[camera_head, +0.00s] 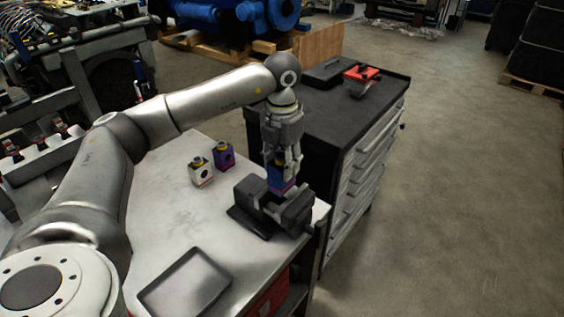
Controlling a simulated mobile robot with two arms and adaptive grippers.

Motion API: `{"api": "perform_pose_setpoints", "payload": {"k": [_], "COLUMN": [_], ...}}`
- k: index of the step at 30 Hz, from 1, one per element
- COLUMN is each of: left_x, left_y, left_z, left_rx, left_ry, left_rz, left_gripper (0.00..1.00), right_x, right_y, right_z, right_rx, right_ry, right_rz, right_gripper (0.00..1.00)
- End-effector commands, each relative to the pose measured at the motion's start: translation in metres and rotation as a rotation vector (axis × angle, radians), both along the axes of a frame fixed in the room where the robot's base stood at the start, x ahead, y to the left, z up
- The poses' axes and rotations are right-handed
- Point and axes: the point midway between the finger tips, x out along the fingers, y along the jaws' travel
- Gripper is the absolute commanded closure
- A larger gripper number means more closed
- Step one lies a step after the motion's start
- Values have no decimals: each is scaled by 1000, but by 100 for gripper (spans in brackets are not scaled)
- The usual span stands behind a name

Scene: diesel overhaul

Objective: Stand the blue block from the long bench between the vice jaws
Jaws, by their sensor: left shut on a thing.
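My left gripper (283,165) points down at the right end of the pale bench and is shut on a blue block (280,181). The block is upright, with a pinkish band near its bottom. It is over the gap of the dark vice (262,209), its lower part at the level of the jaws. The fingers partly cover the block, and I cannot tell whether its bottom touches the vice. My right gripper is not in view.
A shallow dark tray (187,282) lies at the front. A drawer cabinet (335,105) with a red-topped item (361,75) stands behind.

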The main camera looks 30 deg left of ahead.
Motion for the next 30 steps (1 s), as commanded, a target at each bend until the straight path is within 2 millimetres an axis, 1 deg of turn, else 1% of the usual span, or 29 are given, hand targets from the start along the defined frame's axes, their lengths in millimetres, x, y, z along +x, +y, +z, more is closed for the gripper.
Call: {"api": "perform_pose_setpoints", "payload": {"k": [11, 24, 30], "left_x": [0, 1, 1], "left_y": [0, 0, 0], "left_z": [1, -11, -11], "left_rx": [-1, -1, -1], "left_ry": [-3, -2, -3], "left_rz": [0, 0, 0], "left_gripper": [85, 85, 85], "right_x": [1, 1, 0], "right_y": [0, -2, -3], "right_z": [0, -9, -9], "right_rx": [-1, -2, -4], "right_ry": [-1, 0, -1], "right_rz": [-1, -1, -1], "right_gripper": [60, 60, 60]}}
